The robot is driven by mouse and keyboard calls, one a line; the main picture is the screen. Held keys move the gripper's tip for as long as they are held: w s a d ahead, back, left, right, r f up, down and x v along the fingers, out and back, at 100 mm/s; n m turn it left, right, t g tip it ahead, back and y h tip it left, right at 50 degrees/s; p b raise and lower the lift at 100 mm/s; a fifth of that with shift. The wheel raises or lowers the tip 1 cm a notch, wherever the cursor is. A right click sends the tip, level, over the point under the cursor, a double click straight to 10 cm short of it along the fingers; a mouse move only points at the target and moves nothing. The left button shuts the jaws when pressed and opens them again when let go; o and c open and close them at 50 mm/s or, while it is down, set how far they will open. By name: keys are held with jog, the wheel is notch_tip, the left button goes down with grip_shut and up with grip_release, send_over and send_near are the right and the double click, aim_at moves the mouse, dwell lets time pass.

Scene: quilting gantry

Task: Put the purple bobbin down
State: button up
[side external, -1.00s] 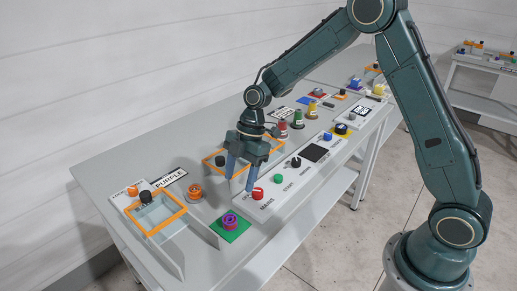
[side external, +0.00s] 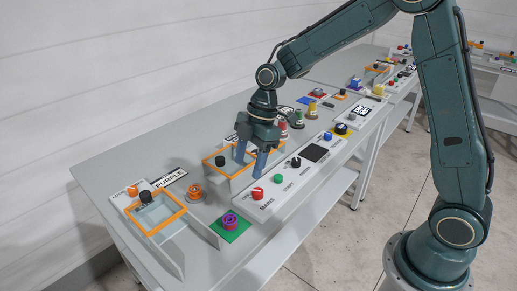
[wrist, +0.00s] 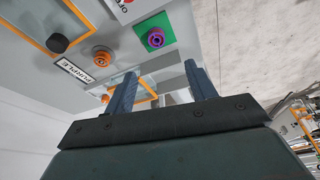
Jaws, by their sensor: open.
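The purple bobbin (side external: 230,221) sits on a green square pad (side external: 240,235) near the front left of the table. In the wrist view the purple bobbin (wrist: 155,40) also lies on the green pad (wrist: 148,24), ahead of the fingers. My gripper (side external: 251,172) is open and empty, above the table to the right of the bobbin and clear of it. Its two fingers (wrist: 163,80) show apart in the wrist view with nothing held between them.
An orange bobbin (side external: 194,192) stands left of the pad, by a PURPLE sign (side external: 170,176). An orange-rimmed bin (side external: 158,215) with a dark knob is at the left. A control panel with a red knob (side external: 257,194) lies below my gripper. Several spools stand behind.

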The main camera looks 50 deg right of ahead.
jog(key=s+d+r+m+t+h, duration=0.25)
jog(key=s+r+m, duration=0.45)
jog(key=s+r, duration=0.4)
jog(key=s+d+r+m+t, duration=0.1)
jog(key=s+d+m, duration=0.1)
jog(key=s+m, duration=0.2)
jog(key=s+d+r+m+t, duration=0.1)
jog(key=s+m, duration=0.3)
jog(key=s, duration=0.5)
jog(key=shift+s+d+r+m+h, duration=0.3)
jog(key=shift+s+d+m+h, duration=0.05)
jog(key=shift+s+d+m, duration=0.05)
